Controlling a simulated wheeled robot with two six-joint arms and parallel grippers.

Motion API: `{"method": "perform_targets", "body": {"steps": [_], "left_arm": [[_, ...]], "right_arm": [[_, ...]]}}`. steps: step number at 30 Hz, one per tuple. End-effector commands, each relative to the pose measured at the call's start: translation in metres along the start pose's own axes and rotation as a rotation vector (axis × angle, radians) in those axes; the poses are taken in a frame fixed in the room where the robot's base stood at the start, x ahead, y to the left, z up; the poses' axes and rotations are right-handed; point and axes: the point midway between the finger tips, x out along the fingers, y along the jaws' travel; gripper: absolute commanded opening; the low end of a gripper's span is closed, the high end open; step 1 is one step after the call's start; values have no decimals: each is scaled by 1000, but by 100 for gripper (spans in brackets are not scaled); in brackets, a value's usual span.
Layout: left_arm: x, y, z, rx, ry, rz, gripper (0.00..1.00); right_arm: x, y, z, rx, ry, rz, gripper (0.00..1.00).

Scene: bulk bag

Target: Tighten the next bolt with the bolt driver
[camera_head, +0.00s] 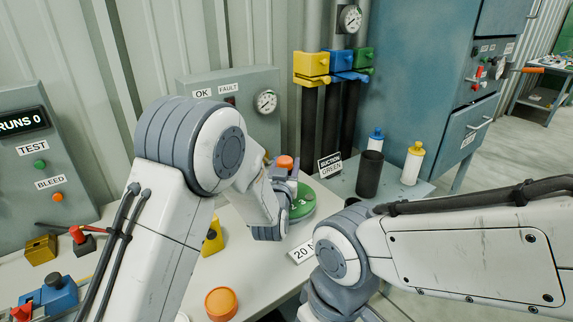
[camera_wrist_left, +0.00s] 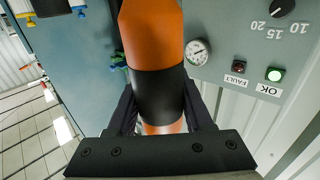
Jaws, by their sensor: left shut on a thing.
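My left gripper (camera_head: 284,176) is above the bench, close to a green round part (camera_head: 302,201) with a 3 on it. In the left wrist view, the two dark fingers of my left gripper (camera_wrist_left: 158,108) are shut on the bolt driver (camera_wrist_left: 153,38), an orange tool with a black band. In the head view, only the driver's orange end (camera_head: 285,162) shows above the gripper. The driver's working tip is hidden, and I cannot make out any bolt. My right arm comes in from the right; its gripper is out of view.
A sign reading 20 N (camera_head: 301,252), a yellow block (camera_head: 212,238) and an orange round cap (camera_head: 221,303) are on the bench. A dark cylinder (camera_head: 369,174) and white bottles (camera_head: 412,164) stand to the right. A gauge panel (camera_head: 232,98) rises behind.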

Motion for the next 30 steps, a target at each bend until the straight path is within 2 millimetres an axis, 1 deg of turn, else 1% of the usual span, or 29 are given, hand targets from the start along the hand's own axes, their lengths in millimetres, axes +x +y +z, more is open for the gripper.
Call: {"method": "perform_targets", "body": {"steps": [1,4,24,27,30], "left_arm": [[-2,0,7,2,-19,1,0],[-2,0,2,2,-18,0,0],[0,0,-58,0,-2,0,0],[0,0,-63,0,-3,0,0],[0,0,-65,0,-4,0,0]], "right_arm": [[0,0,0,0,0,0,80],[-3,0,0,0,0,0,80],[-31,-2,-2,0,0,0,80],[-34,-2,-2,0,0,0,80],[-34,-2,-2,0,0,0,80]]}}
